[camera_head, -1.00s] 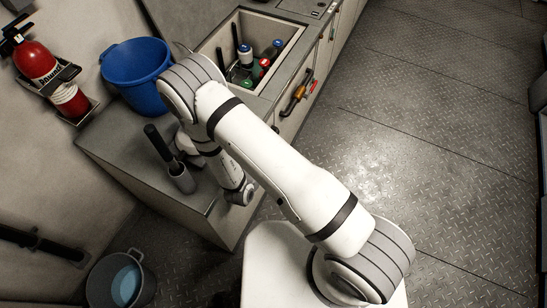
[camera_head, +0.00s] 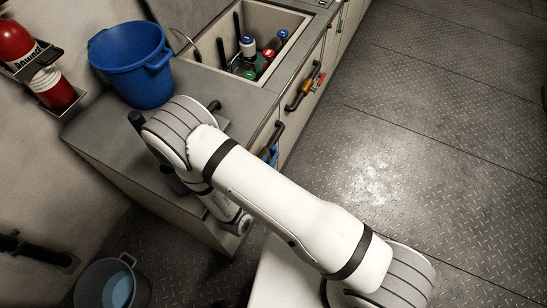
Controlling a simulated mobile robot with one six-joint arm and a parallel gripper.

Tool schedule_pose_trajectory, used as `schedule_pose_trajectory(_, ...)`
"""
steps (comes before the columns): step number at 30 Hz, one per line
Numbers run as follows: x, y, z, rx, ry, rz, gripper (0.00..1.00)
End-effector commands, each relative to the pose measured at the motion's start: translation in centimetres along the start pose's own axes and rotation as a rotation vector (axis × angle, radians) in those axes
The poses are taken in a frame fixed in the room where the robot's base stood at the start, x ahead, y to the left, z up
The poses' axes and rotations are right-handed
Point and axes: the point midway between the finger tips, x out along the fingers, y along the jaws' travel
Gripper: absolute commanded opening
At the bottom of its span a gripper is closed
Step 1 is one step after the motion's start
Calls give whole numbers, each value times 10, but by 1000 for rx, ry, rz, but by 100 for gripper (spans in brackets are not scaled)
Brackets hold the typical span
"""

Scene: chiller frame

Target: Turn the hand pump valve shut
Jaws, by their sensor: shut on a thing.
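A brass valve with a red handle (camera_head: 321,79) sits on a dark pipe (camera_head: 302,93) on the cabinet front. A second valve with a blue handle (camera_head: 272,154) sits lower on the same front, partly behind my arm. I cannot tell from this view which one is the hand pump valve. A black upright grip (camera_head: 136,119) stands on the counter beside my elbow. Its lower part is hidden by my arm. My arm folds over the counter and its wrist (camera_head: 240,222) hangs by the counter's front end. The gripper's fingers do not show.
A blue bucket (camera_head: 134,64) stands on the counter (camera_head: 216,86) beside a sink (camera_head: 217,33) with several coloured bottles. A red fire extinguisher (camera_head: 18,45) hangs on the left wall. A grey bucket (camera_head: 139,292) is on the floor. The plated floor (camera_head: 440,130) at right is clear.

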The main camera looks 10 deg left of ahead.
Motion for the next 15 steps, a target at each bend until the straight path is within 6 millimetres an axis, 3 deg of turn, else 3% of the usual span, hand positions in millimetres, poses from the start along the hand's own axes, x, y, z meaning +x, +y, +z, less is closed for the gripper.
schedule_pose_trajectory(10,-7,-2,0,-1,0,-18,0)
schedule_pose_trajectory(11,-8,-2,1,-1,0,-18,12)
schedule_pose_trajectory(15,-8,-3,0,-2,0,-19,21)
